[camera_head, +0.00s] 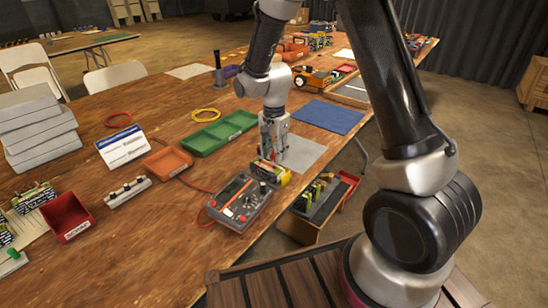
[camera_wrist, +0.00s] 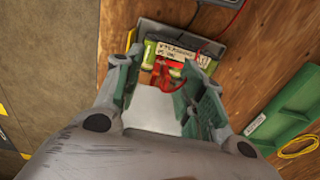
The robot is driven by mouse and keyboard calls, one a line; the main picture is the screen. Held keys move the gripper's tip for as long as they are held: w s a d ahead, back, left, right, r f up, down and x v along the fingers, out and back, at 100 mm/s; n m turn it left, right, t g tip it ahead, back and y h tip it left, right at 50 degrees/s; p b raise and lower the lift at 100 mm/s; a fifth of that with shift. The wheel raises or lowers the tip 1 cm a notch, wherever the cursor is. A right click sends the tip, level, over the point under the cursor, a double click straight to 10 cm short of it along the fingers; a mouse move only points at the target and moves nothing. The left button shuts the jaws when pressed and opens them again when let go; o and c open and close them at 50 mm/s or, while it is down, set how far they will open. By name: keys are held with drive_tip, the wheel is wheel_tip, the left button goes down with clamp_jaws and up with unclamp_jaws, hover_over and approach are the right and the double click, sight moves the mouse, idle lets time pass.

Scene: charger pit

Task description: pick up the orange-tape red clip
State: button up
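A red clip (camera_wrist: 165,74) shows in the wrist view, between and just beyond my fingertips. It lies against a battery holder (camera_wrist: 148,62) with yellow-green cells and a white label. In the head view my gripper (camera_head: 270,152) points down at the battery holder (camera_head: 271,172), and the clip is not clearly seen there, partly hidden by the fingers.
A grey charger box (camera_head: 240,202) with red leads stands by the table's front edge. A green tray (camera_head: 219,133), an orange tray (camera_head: 168,162) and a red bin (camera_head: 68,217) are to the left. A grey mat (camera_head: 303,153) and blue mat (camera_head: 328,117) lie flat on the right.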

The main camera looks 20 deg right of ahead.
sight(274, 152)
drive_tip(key=shift+f, duration=0.45)
drive_tip(key=shift+c, duration=0.4)
clamp_jaws()
wheel_tip(274, 152, up, 10)
drive_tip(key=shift+r, duration=0.1)
